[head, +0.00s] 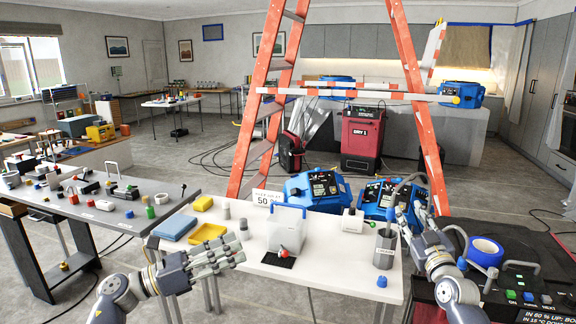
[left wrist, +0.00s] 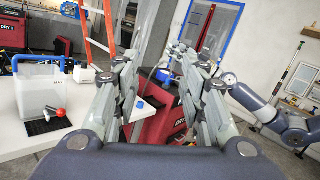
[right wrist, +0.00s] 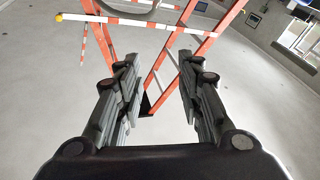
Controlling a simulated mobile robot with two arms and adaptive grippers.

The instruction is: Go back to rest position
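My left gripper (head: 240,258) is over the front left edge of the white table (head: 345,279), left of a white bin. In the left wrist view its fingers (left wrist: 155,70) stand apart with nothing between them. My right gripper (head: 410,215) is raised near the table's right end, beside a grey cylinder, with its fingers pointing up in the head view. In the right wrist view its fingers (right wrist: 157,80) are also apart and empty, with the orange ladder seen beyond them.
An orange ladder (head: 410,90) rises behind. A dark console (head: 520,275) with blue tape (head: 486,251) is at right; a grey bench (head: 95,205) is at left.

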